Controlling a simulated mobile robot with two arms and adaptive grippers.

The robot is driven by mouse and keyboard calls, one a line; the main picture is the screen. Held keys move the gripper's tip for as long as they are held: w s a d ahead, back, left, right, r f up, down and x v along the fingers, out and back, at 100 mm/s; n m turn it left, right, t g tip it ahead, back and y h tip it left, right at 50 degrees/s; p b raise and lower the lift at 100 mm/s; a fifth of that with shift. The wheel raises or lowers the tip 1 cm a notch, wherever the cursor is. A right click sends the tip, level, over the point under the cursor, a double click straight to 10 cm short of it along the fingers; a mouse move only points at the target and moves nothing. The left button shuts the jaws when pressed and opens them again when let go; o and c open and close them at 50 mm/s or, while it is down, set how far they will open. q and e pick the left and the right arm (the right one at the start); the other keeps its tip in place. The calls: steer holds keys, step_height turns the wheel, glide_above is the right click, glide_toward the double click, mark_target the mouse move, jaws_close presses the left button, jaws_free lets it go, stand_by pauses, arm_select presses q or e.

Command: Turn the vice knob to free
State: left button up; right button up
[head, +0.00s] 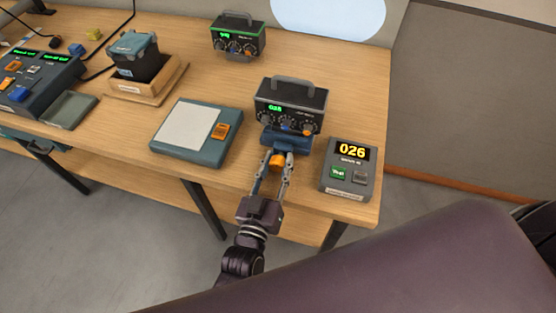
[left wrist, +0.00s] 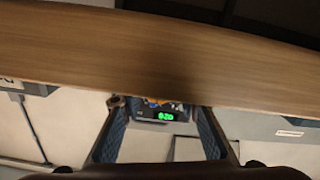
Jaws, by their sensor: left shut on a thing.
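The vice (head: 284,137) is blue and stands at the table's front edge, with a black meter box (head: 291,98) with a handle, dials and a green display on it. Its orange knob (head: 277,161) faces the front. My left gripper (head: 277,163) comes from the front, with one finger on each side of the knob, shut on it. The fingers partly hide the knob. In the left wrist view both fingers of my left gripper (left wrist: 160,125) show, with a green display (left wrist: 166,115) between them. My right gripper is out of view.
A grey box (head: 347,168) reading 026 with a green button stands close at right. A flat teal unit (head: 197,132) with a pale plate lies at left. A similar meter (head: 238,37) stands at the back. Wooden table (head: 190,72) is clear between them.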

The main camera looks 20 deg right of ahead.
arm_select(q)
steer(key=shift+n, duration=0.4)
steer(key=o, duration=1.2)
steer(key=shift+c, duration=0.2)
steer(key=v, duration=1.2)
